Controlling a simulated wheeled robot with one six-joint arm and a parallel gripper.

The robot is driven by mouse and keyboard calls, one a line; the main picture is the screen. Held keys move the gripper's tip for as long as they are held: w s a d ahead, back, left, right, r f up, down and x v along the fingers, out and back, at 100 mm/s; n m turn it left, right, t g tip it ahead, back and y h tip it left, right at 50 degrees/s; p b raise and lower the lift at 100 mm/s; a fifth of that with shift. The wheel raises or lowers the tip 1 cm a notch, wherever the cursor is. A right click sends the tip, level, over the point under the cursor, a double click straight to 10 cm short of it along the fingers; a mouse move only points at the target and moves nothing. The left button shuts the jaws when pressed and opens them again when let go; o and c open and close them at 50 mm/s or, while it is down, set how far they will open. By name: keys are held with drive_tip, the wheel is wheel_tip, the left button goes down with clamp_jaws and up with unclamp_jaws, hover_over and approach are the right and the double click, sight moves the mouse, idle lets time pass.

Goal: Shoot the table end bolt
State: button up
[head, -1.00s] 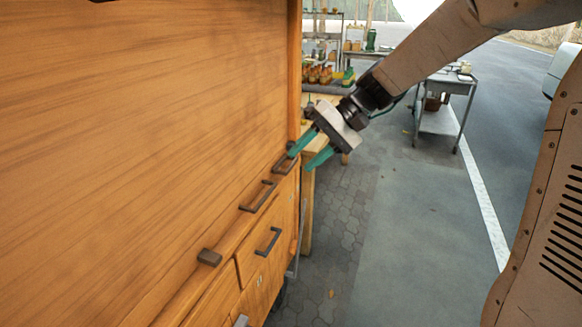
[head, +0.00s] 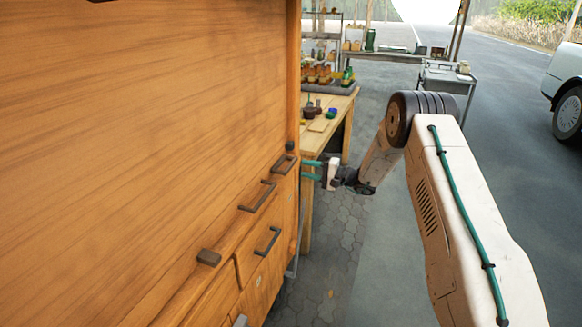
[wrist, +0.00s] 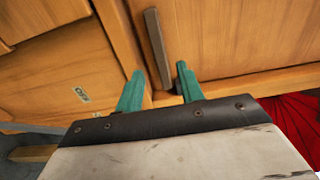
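The wooden cabinet front (head: 180,130) fills the left of the head view. A row of dark metal fittings runs along its lower ledge: a small block (head: 209,257), a long handle (head: 258,196), a farther handle (head: 285,165) and a small knob (head: 289,146) at the far end. I cannot tell which is the bolt. My gripper (head: 303,170) is at the cabinet's far end, its teal fingers pointing left, tips partly behind the edge. In the wrist view my gripper (wrist: 160,69) is open and empty. A grey bar handle (wrist: 158,48) lies just beyond the gap between its fingertips, apparently untouched.
A drawer handle (head: 268,241) sits below the ledge. A wooden workbench (head: 340,103) with small pots stands beyond the cabinet. A grey metal cart (head: 447,77) is farther back. The paved ground (head: 340,240) right of the cabinet is clear. Red cloth-like material (wrist: 300,115) shows in the wrist view.

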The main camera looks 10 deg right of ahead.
sight(292, 166)
drive_tip(key=x, duration=0.7)
drive_tip(key=shift+a, duration=0.1)
